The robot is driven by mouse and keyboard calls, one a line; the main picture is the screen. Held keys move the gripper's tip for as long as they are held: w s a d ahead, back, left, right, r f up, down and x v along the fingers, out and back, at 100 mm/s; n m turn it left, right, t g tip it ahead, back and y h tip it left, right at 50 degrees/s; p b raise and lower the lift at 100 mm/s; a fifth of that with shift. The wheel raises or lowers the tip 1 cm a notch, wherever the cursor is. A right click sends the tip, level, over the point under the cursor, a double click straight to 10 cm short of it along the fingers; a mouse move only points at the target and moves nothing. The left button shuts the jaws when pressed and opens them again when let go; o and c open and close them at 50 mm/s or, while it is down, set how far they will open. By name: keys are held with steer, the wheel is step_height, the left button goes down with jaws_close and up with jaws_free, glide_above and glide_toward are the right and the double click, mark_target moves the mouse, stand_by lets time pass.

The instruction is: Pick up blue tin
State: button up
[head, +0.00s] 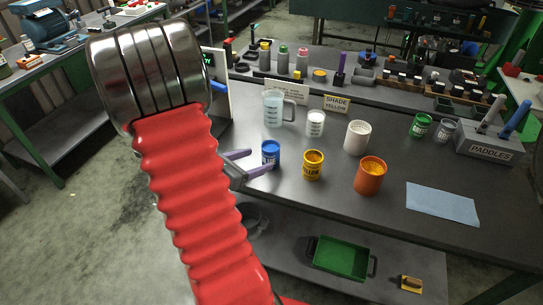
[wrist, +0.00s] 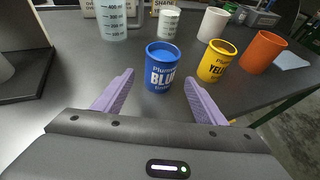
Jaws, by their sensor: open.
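The blue tin (head: 271,153) stands upright on the dark bench, left of the yellow tin (head: 313,165). In the wrist view the blue tin (wrist: 165,67) stands just ahead of the fingertips, roughly centred between them, with its label facing me. My gripper (head: 255,162) has two purple fingers, spread open and empty. In the wrist view the gripper (wrist: 160,78) reaches towards the tin from the front, and the fingers look apart from it. In the head view the fingers lie beside the tin at its left and front.
An orange cup (head: 369,177) and white cup (head: 357,137) stand right of the yellow tin. A measuring jug (head: 273,108) and a white beaker (head: 315,123) stand behind. A blue cloth (head: 442,204) and a paddles box (head: 489,145) lie farther right. A dark screen stand is at left.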

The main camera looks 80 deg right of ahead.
mark_target(265, 157)
steer(key=shift+x, duration=1.6)
steer(key=shift+x, duration=2.6)
steer(key=shift+f, duration=0.15)
steer(key=shift+c, duration=0.2)
steer(key=c, duration=1.3)
steer(key=shift+o, duration=0.2)
steer(key=shift+r, duration=0.4)
step_height(265, 157, up, 9)
